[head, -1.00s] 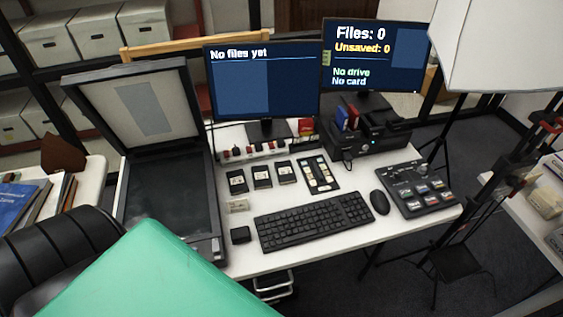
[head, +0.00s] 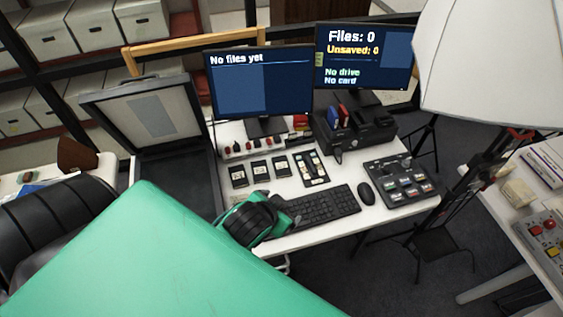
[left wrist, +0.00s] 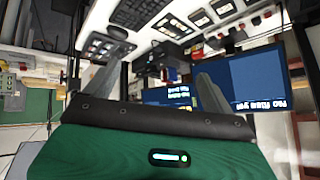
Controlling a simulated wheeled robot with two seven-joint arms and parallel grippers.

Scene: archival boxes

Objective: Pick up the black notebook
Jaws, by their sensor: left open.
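I cannot make out a black notebook in either view. My left arm, green with a black joint, comes in across the lower left of the head view and reaches over the front of the desk (head: 300,238). Its gripper cannot be made out there. In the left wrist view my left gripper (left wrist: 158,74) has its two grey fingers spread wide with nothing between them. The desk with its keyboard (left wrist: 140,12) and the monitors lies beyond the fingers, seen upside down. My right gripper is not in view.
An open flatbed scanner (head: 150,115) stands at the desk's left. Two monitors (head: 260,85), a keyboard (head: 325,205), a mouse (head: 366,193) and a button panel (head: 400,183) fill the desk.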

